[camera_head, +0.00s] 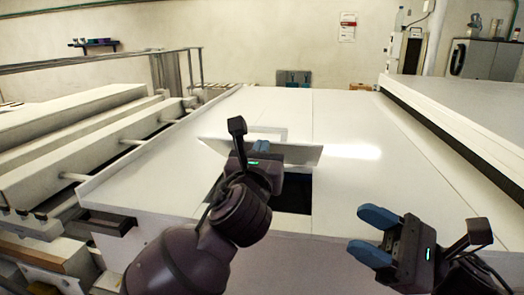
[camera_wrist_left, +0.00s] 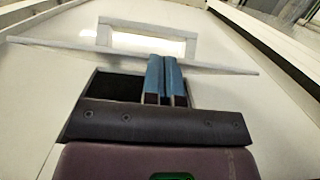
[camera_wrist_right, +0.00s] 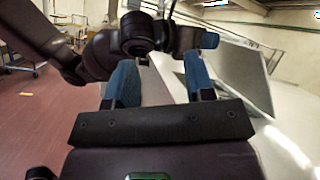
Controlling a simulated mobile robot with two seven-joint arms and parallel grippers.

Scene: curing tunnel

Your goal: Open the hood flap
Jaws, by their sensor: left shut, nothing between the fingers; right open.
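The hood flap (camera_head: 300,154) is a pale panel standing tilted up out of the white hood top, with a light rectangular frame, likely its handle, behind its edge. A dark opening (camera_head: 293,198) shows below it. My left gripper (camera_head: 262,146) is shut and empty, its blue fingertips at the flap's near side. In the left wrist view the fingers (camera_wrist_left: 165,62) reach the flap (camera_wrist_left: 210,65) above the dark opening (camera_wrist_left: 118,88); contact cannot be told. The tilted flap (camera_wrist_right: 238,75) also shows in the right wrist view. My right gripper (camera_head: 368,233) is open and empty, right of the opening.
The white hood top (camera_head: 345,120) is broad and clear around the flap. A raised pale unit with a dark slot (camera_head: 450,135) runs along the right. Rails and long pale beams (camera_head: 75,150) lie on the left. My left arm crosses before the right wrist camera.

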